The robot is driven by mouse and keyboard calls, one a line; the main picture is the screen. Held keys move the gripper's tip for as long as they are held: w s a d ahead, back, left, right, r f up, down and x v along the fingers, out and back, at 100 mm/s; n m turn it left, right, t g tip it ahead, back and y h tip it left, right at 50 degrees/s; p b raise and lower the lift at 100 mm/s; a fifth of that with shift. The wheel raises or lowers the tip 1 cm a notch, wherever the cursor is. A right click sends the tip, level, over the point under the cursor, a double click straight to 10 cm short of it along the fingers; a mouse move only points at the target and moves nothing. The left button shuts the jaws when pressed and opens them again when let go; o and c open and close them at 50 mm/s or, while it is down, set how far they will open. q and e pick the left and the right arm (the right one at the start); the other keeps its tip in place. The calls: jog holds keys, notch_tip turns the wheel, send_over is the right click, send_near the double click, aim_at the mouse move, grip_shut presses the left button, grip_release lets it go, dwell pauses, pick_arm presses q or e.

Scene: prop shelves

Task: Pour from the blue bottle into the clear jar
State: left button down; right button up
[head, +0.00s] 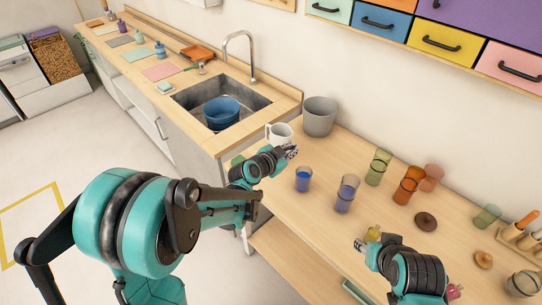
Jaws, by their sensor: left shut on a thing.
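My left gripper (290,151) is over the near-left part of the wooden counter, in front of a white mug (280,133). It is shut, but what it holds is too small and hidden to make out. Two clear tumblers with blue in them, a left one (304,179) and a right one (347,193), stand upright to its right. A small blue-teal bottle (160,50) stands on the far counter. A clear jar (523,283) is at the lower right. My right gripper (361,246) is low over the counter, beside a small yellow thing (373,233); its fingers are unclear.
A grey pot (319,117) stands by the wall. Green (378,167) and orange (408,186) glasses and a brown round lid (425,221) are on the right. A sink (190,100) holds a blue pot (221,112). Coloured drawers (442,41) hang above. The counter's middle is fairly clear.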

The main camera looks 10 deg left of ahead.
pick_arm(q)
jog(key=w+d+n+g+h, duration=0.1)
jog(key=w+d+n+h, duration=0.1)
jog(key=w, duration=0.3)
jog(key=shift+w+d+f+g+p, duration=0.25)
jog(key=shift+d+f+g+p, duration=0.05)
jog(key=shift+f+g, duration=0.15)
